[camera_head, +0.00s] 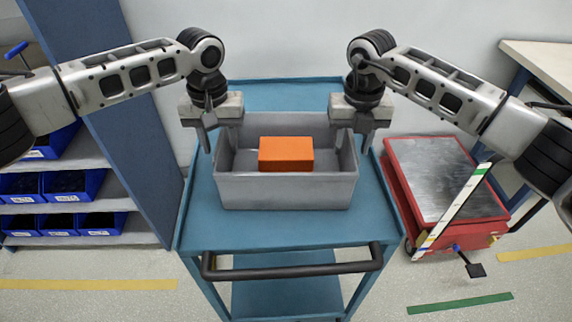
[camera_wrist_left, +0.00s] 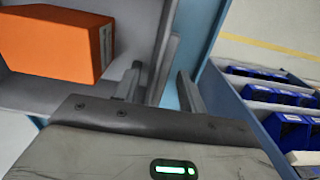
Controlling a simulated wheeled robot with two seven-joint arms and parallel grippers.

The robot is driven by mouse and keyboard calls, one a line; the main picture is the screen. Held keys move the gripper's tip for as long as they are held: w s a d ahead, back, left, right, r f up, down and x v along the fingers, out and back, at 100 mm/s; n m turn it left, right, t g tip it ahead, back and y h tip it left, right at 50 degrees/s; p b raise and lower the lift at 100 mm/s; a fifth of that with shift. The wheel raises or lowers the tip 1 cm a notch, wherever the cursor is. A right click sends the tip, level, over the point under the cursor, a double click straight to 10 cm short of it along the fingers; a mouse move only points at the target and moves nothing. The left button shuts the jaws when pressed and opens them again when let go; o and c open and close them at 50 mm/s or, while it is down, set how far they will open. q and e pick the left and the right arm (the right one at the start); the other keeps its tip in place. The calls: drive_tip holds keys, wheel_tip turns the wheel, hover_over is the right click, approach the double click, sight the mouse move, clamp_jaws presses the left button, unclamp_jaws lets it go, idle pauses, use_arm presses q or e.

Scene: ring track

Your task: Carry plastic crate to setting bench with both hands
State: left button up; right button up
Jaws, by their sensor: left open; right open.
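A grey plastic crate (camera_head: 287,191) stands on the top of a blue cart (camera_head: 290,230). An orange block (camera_head: 286,154) lies inside the crate. My left gripper (camera_head: 209,136) is open at the crate's left wall. In the left wrist view, the fingers of my left gripper (camera_wrist_left: 160,88) are apart, and the crate wall (camera_wrist_left: 166,45) shows near and between them. The orange block (camera_wrist_left: 50,42) also shows there. My right gripper (camera_head: 366,138) is open at the crate's right wall. I cannot tell whether its fingers touch the wall. No setting bench is clearly identifiable.
The cart has a black handle (camera_head: 290,268) at its near side. A shelf with several blue bins (camera_head: 72,188) stands at the left. A red cart with a metal top (camera_head: 432,180) stands close at the right. A pale tabletop (camera_head: 545,62) shows at the far right.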

use_arm(q)
clamp_jaws()
use_arm(e)
clamp_jaws()
use_arm(q)
drive_tip(key=shift+r, duration=0.15)
use_arm(e)
drive_tip(key=shift+r, duration=0.15)
